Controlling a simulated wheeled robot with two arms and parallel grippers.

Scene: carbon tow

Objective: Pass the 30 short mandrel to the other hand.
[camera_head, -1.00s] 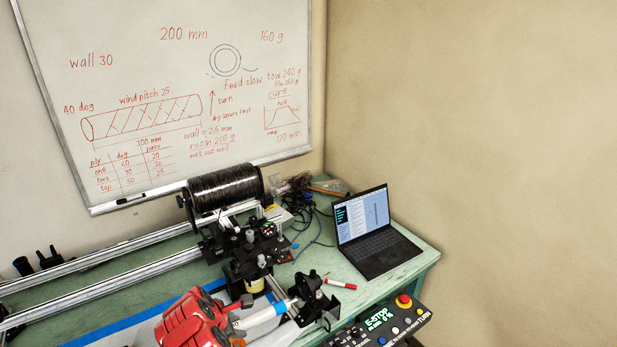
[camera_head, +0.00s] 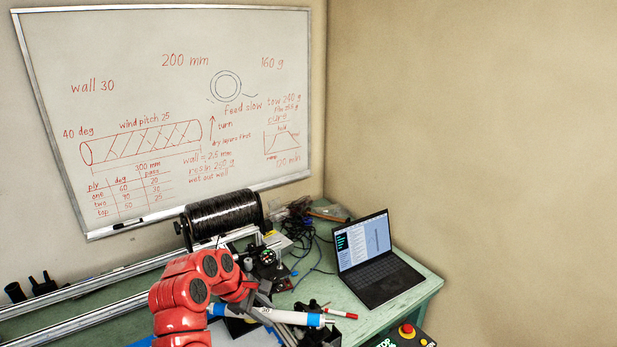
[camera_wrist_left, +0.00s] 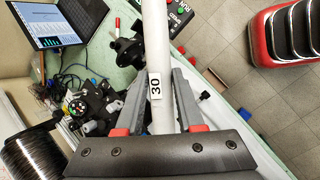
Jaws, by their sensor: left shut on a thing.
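The 30 short mandrel (camera_head: 290,317) is a white tube with blue bands near its ends and a "30" label. In the head view it lies almost level, its right end slightly lower, above the near part of the bench. My left gripper (camera_head: 258,302) is shut around it near the label. In the left wrist view the white tube (camera_wrist_left: 157,45) runs between the two grey fingers of my left gripper (camera_wrist_left: 159,90), with the "30" label facing the camera. My right gripper is in neither view.
The green bench (camera_head: 405,292) holds a laptop (camera_head: 375,255), a black tow spool (camera_head: 224,214), cables and a red-and-white marker (camera_head: 340,311). A control box with a red button (camera_head: 407,330) stands at the front. Long rails (camera_head: 95,300) run left.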

